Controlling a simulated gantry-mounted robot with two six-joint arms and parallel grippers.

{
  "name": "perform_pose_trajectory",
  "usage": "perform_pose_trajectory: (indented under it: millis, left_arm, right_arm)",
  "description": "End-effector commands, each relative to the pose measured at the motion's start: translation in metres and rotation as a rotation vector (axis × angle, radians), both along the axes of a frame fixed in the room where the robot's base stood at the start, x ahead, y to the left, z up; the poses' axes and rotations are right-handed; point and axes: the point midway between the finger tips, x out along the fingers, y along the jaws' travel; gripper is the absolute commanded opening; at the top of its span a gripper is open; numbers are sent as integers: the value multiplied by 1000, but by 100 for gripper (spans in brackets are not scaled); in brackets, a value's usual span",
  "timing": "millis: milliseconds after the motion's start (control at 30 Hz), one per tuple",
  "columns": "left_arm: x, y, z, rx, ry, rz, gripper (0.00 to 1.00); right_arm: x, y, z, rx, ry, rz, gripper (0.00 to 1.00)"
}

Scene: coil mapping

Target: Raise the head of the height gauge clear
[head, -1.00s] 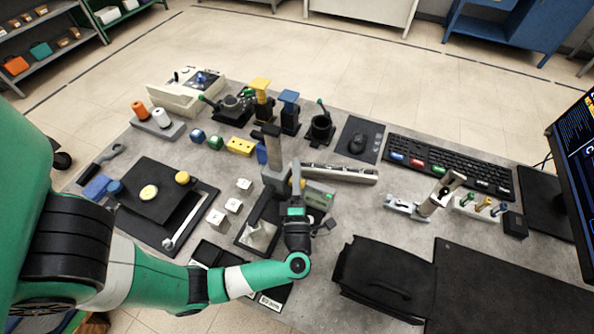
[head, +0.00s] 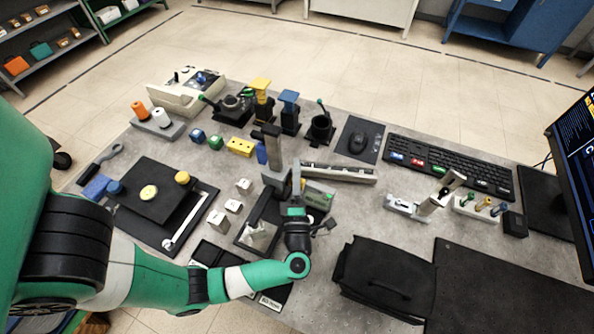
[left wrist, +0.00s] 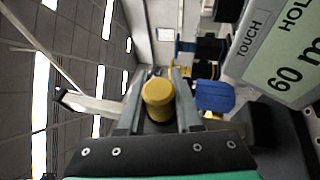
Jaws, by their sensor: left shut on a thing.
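The height gauge stands near the middle of the bench, with a dark upright column (head: 272,145) and a head with a pale greenish display (head: 318,194). In the left wrist view, the display (left wrist: 288,62) is large at the right, showing "60 m" and cut off by the frame edge. My left gripper (head: 297,176) is at the gauge head, beside the display. In the left wrist view, my left gripper (left wrist: 157,85) is shut on a yellow knob (left wrist: 157,97), between its two fingers. My right gripper is not in view.
Small white blocks (head: 217,220) stand left of the gauge. A long grey bar (head: 340,174) lies behind and right of it. A black case (head: 385,280) lies at front right. A black plate (head: 155,192) with round knobs is at left.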

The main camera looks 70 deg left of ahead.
Motion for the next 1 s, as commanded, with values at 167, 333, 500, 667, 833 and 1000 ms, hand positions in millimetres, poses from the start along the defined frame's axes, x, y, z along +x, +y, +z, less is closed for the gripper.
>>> perform_pose_trajectory:
  millis: [167, 333, 500, 667, 833, 1000]
  left_arm:
    - [0, 0, 19, 1, -1, 0, 0]
    - [0, 0, 54, 2, -2, 0, 0]
    - [0, 0, 69, 2, -1, 0, 0]
    - [0, 0, 66, 3, -1, 0, 0]
    - [0, 0, 66, 2, -1, 0, 42]
    - [0, 0, 65, 1, 0, 0, 64]
  right_arm:
    - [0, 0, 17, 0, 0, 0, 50]
    - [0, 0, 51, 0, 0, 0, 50]
    - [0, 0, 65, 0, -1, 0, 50]
    - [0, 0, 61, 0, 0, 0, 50]
    - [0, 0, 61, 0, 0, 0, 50]
    - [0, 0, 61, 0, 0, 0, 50]
